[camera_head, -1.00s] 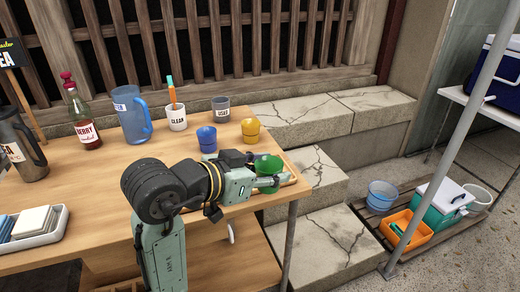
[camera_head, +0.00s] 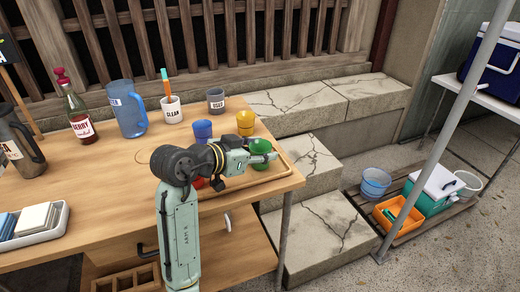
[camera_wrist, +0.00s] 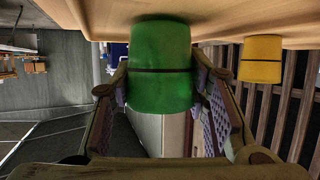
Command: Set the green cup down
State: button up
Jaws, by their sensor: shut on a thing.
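The green cup (camera_head: 260,147) is at the right end of the wooden table, over or on a light wooden tray (camera_head: 286,163).
A blue cup (camera_head: 202,130) stands left of the yellow cup. A red thing (camera_head: 198,183) is mostly hidden by my arm. Behind are a USED cup (camera_head: 216,99), a CLEAN cup (camera_head: 171,112) and a blue pitcher (camera_head: 127,110). The table's right edge is close.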

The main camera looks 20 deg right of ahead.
jog(key=shift+f, duration=0.1)
jog(key=shift+f, duration=0.15)
jog(key=o, duration=0.9)
jog(key=shift+r, duration=0.3)
jog(key=b+v, duration=0.2)
jog(key=v, duration=1)
